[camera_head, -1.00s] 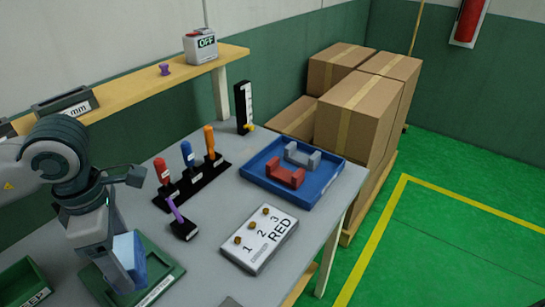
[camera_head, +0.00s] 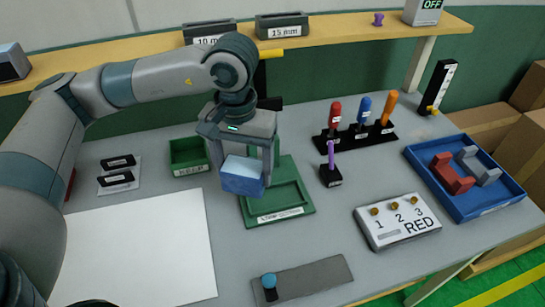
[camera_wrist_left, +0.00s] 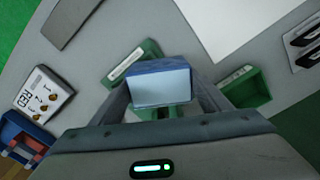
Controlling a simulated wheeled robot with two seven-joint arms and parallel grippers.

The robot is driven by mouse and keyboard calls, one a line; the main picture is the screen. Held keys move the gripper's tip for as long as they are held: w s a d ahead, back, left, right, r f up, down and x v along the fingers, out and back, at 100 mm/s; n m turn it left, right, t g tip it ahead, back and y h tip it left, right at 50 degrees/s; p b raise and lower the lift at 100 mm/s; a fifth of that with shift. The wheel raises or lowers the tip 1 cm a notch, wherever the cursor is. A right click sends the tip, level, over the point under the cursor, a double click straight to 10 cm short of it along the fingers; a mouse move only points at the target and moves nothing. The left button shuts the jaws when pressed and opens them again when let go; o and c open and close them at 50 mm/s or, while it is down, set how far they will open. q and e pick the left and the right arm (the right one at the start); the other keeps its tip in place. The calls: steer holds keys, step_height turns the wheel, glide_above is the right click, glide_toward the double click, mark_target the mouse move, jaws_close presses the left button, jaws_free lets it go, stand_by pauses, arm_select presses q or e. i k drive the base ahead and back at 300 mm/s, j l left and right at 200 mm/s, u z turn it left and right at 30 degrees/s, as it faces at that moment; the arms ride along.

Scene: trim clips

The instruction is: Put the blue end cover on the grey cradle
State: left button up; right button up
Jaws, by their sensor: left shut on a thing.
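The blue end cover (camera_head: 242,177) is a block with a pale blue face, held between the fingers of my left gripper (camera_head: 243,165). It also fills the middle of the left wrist view (camera_wrist_left: 160,86). It hangs near the left side of the green tray (camera_head: 300,210) and covers part of it; I cannot tell its exact height. The grey cradle (camera_head: 484,174) is a U-shaped piece in the blue tray (camera_head: 490,207) at the right, beside a red cradle (camera_head: 452,180). My left gripper is far to the left of it. My right gripper is not in view.
Upright tools with red, blue and orange handles (camera_head: 390,104), a purple-handled tool (camera_head: 330,158) and the RED numbered box (camera_head: 398,222) stand between the gripper and the blue tray. A green bin (camera_head: 188,155) is at the left. A blue-knobbed piece (camera_head: 269,282) is at the front.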

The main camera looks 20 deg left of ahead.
mark_target(477, 167)
steer(key=i+l+u, duration=0.1)
steer(key=l, duration=0.9)
steer(key=i+l, duration=0.15)
steer(key=l, duration=0.9)
steer(key=i+l+u, duration=0.15)
steer(key=l, duration=1.9)
steer(key=i+u, duration=0.05)
steer(key=i, duration=0.05)
